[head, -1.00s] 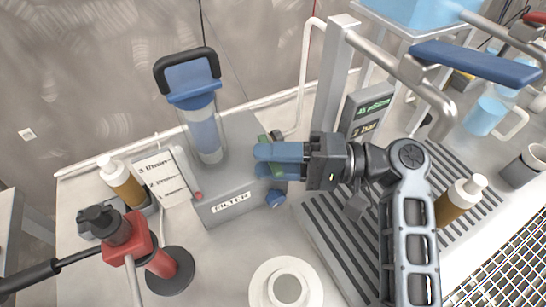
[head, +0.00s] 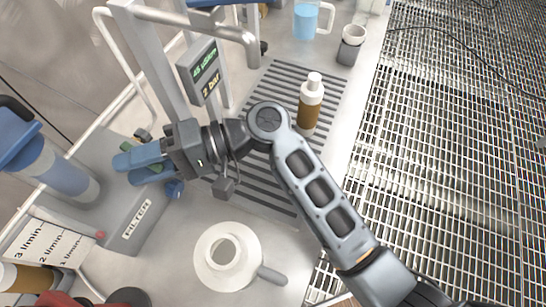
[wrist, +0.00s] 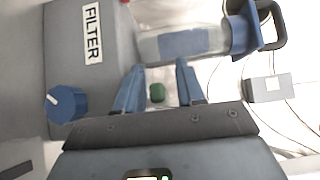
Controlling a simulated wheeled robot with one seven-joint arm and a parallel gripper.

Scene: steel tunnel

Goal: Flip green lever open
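The green lever (wrist: 157,93) shows in the wrist view as a small green block between my two blue fingertips, with a gap on each side. In the head view my gripper (head: 133,168) reaches left over the back right part of the grey filter box (head: 120,205), with its fingers around the lever, which they mostly hide. My gripper is open and does not appear to press on the lever. A blue knob (head: 174,189) sits on the box just below the fingers; it also shows at lower left in the wrist view (wrist: 68,103).
A blue-handled clear cylinder (head: 65,175) stands on the box at left. A white round container (head: 228,255) stands in front. A brown bottle (head: 309,105) stands on the slatted drain area, right of my arm. A display (head: 203,75) hangs on a post behind my gripper.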

